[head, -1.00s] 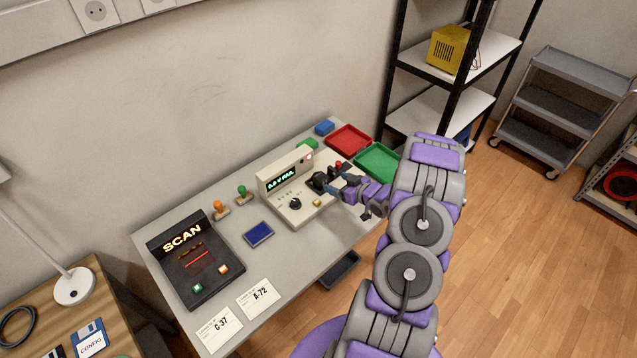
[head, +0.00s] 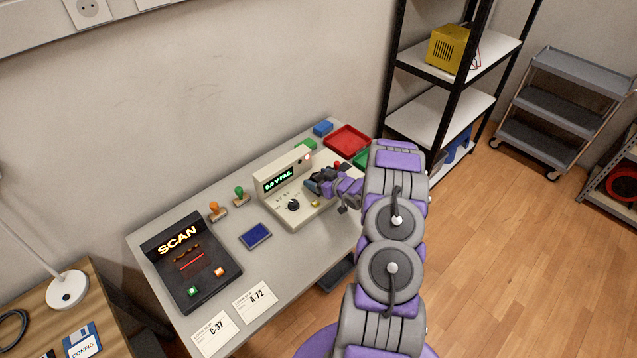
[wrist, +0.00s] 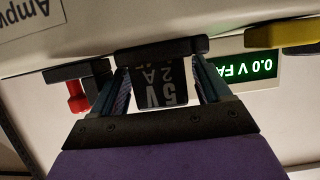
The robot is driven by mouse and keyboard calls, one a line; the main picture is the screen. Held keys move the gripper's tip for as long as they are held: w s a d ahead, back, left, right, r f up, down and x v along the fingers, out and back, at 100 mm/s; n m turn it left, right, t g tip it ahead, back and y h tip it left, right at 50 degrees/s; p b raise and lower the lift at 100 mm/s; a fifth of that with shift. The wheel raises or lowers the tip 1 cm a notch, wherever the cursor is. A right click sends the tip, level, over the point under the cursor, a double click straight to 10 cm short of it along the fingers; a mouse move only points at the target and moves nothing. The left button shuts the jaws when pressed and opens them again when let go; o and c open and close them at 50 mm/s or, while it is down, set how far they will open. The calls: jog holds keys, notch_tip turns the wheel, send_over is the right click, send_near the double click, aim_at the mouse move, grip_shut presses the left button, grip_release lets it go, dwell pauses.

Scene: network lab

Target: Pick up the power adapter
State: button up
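The power adapter (wrist: 160,85) is a small black block marked "5V 2A", upside down in the wrist view, against a wider black bar on the beige tester. Its base is hidden. My gripper (wrist: 160,76) has one finger on each side of it. The fingers stand apart by about its width; whether they press on it cannot be told. In the head view my gripper (head: 316,184) is at the right end of the beige tester (head: 299,212), and the adapter cannot be made out there. The tester's green display (wrist: 247,68) reads "0.0 V FA…", partly cut off.
A red part (wrist: 76,96) and a yellow part (wrist: 285,33) flank the gripper. The red tray (head: 348,140) and a partly hidden green tray (head: 361,160) lie behind. A black scanner (head: 185,262), stamps, ink pad (head: 256,236) and two cards occupy the table's left.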

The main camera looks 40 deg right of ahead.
jog(key=shift+c, duration=0.4)
jog(key=shift+a, duration=0.1)
jog(key=c, duration=1.1)
jog(key=shift+r, duration=0.1)
